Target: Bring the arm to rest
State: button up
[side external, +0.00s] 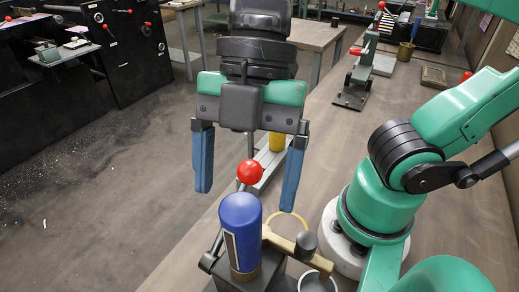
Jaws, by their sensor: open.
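My gripper (245,198) hangs at the upper middle of the side external view. Its two blue fingers are spread wide apart, with nothing held between them. A blue roll (241,222) with a brass-coloured lower band stands upright on a dark block, nearer the camera and lower in the picture than the fingers. A yellow roll (277,142) shows partly behind the right finger, near a pale metal rail. The exact gap between the fingers and the blue roll cannot be told from this one view.
A red ball knob (250,172) on a lever rises just behind the blue roll. A brass-coloured bar with a dark knob (306,243) sits to its right. A small press (362,72) stands farther back on the bench (318,118). Dark machines (128,40) stand at upper left.

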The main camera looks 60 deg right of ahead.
jog(key=shift+d+r, duration=0.1)
jog(key=shift+r, duration=0.15)
jog(key=shift+w+d, duration=0.2)
jog(key=w+d+f+m+t+h, duration=0.2)
jog(key=w+d+f+m+t, duration=0.2)
jog(key=m, duration=0.6)
jog(key=w+d+f+m+t+h, duration=0.2)
jog(key=w+d+f+m+t, duration=0.2)
jog(key=w+d+m, duration=0.4)
jog(key=d+m, duration=0.2)
jog(key=m, duration=0.1)
jog(key=shift+w+d+f, duration=0.15)
jog(key=shift+w+d, duration=0.15)
jog(key=shift+w, duration=0.1)
